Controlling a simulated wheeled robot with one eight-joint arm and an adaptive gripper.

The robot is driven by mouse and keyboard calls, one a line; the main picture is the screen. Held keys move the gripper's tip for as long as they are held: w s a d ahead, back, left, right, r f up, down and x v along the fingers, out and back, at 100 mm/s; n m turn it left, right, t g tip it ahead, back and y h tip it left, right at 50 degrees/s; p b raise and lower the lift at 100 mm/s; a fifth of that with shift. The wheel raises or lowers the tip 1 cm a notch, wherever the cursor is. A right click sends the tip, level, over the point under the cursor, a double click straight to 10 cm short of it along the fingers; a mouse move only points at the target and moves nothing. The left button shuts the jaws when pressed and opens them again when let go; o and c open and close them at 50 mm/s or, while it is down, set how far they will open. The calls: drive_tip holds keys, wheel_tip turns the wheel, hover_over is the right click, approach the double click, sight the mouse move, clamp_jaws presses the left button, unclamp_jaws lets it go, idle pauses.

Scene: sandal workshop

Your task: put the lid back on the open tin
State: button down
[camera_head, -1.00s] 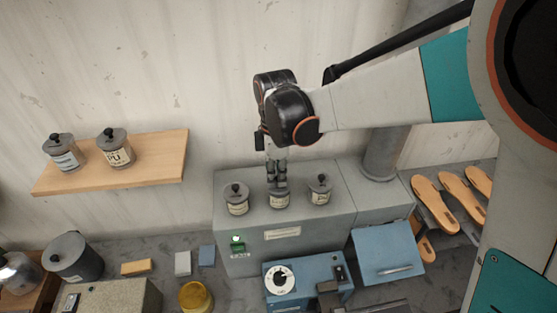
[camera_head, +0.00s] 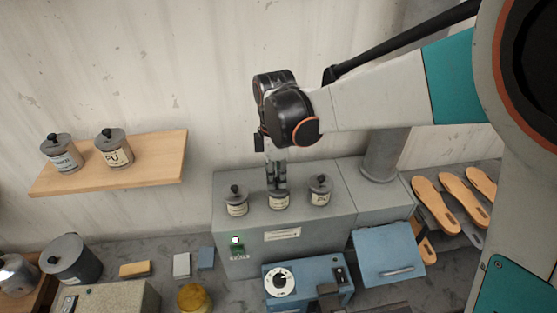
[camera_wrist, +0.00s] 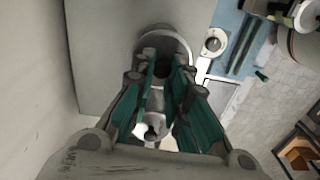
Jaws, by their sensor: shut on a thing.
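My gripper (camera_head: 277,185) points straight down over the middle tin (camera_head: 279,202) on top of the grey cabinet. It is shut on the knob of a round grey lid, which is also seen at the fingertips in the wrist view (camera_wrist: 178,38). The fingers hide the knob and much of the lid. The lid is level at the middle tin's mouth; I cannot tell whether it rests fully on the rim. The left tin (camera_head: 237,203) and the right tin (camera_head: 319,192) stand on either side with knobbed lids on.
The grey cabinet (camera_head: 235,222) has clear top surface around the tins. A wooden shelf (camera_head: 155,150) at left holds two lidded tins (camera_head: 114,150). Below are a blue machine (camera_head: 310,283), a yellow pot (camera_head: 194,298) and small blocks.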

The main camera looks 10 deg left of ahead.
idle(0.4)
drive_tip(key=c, duration=1)
unclamp_jaws()
drive_tip(key=shift+r, duration=0.15)
drive_tip(key=shift+r+p, duration=1.85)
drive_tip(key=shift+r, duration=1.55)
clamp_jaws()
